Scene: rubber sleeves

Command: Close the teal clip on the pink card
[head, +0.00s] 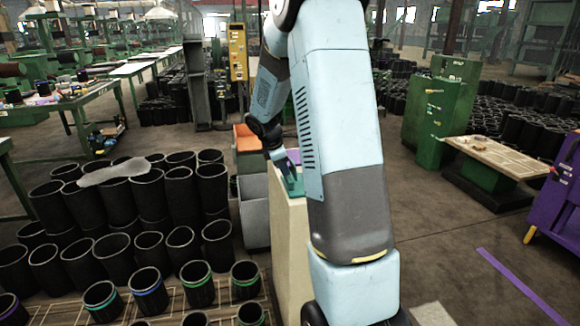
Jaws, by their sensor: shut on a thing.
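My arm comes down through the middle of the head view and hides much of the scene behind it. My gripper (287,168) is small and partly hidden, at the top of a tall cream stand. It points down and is shut on a small teal thing, which looks like the teal clip (293,186). The clip is at the stand's top; whether its jaws are open or shut is too small to tell. I cannot make out the pink card.
The cream stand (290,245) is close beside my arm. A grey bin (253,212) and an orange-topped box (246,140) stand left of it. Black rubber sleeves (120,260) crowd the left. A low wooden-topped table (497,158) and purple cabinet (560,200) are right; floor between is clear.

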